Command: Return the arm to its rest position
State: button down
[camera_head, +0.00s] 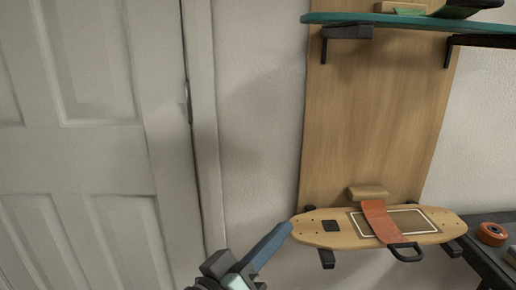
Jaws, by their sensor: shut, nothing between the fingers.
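My gripper (284,229) shows at the bottom centre, with a grey and black body and long blue fingers pointing up and to the right. The fingers are shut together with nothing between them. Their tips are close to the left end of a light wooden board (440,216) in the picture; I cannot tell whether they touch it. The rest of my arm is below the frame.
The board lies on dark brackets (327,258) on a wooden panel (375,110), with a red-orange strap (378,219) and a black loop (405,252). A teal board (410,22) is above. A dark table (485,262) holds an orange roll (492,234). A white door (95,150) is left.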

notch_tip(320, 180, up, 8)
jog(key=w+r+m+t+y, duration=0.1)
jog(key=t+y, duration=0.2)
jog(key=s+a+r+t+y, duration=0.1)
jog(key=s+r+t+y, duration=0.4)
jog(key=r, duration=0.6)
jog(key=s+a+r+t+y, duration=0.1)
jog(key=s+r+t+y, duration=0.25)
jog(key=s+r, duration=0.5)
notch_tip(320, 180, up, 34)
jog(key=w+t+p, duration=0.1)
jog(key=p, duration=3.1)
jog(key=shift+w+a, duration=0.25)
jog(key=shift+a, duration=0.1)
